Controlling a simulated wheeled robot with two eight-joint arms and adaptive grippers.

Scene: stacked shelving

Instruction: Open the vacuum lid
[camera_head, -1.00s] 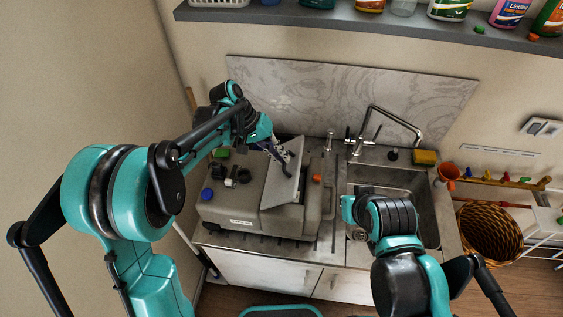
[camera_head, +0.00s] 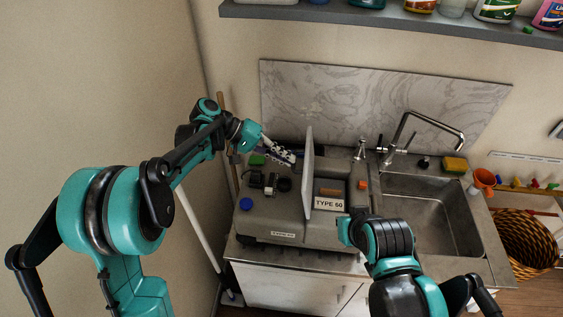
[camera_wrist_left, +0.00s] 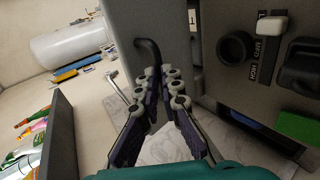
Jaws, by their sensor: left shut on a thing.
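The vacuum (camera_head: 275,221) is a grey box-shaped machine on the counter left of the sink. Its flat grey lid (camera_head: 308,168) stands about upright, and an inner compartment with a "TYPE 50" label (camera_head: 328,204) shows to its right. My left gripper (camera_head: 290,158) is at the left face of the lid. In the left wrist view, my left gripper's fingers (camera_wrist_left: 164,76) are closed together at the dark lid handle (camera_wrist_left: 148,48), shut on it. The lid (camera_wrist_left: 150,18) also shows there. My right arm is in front of the machine's right side, but its gripper does not show.
The sink (camera_head: 430,220) with its tall faucet (camera_head: 432,126) is to the right. A shelf (camera_head: 400,22) with bottles runs above. Knobs and a blue cap (camera_head: 246,204) sit on the machine's left top. A wicker basket (camera_head: 525,245) stands at the far right.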

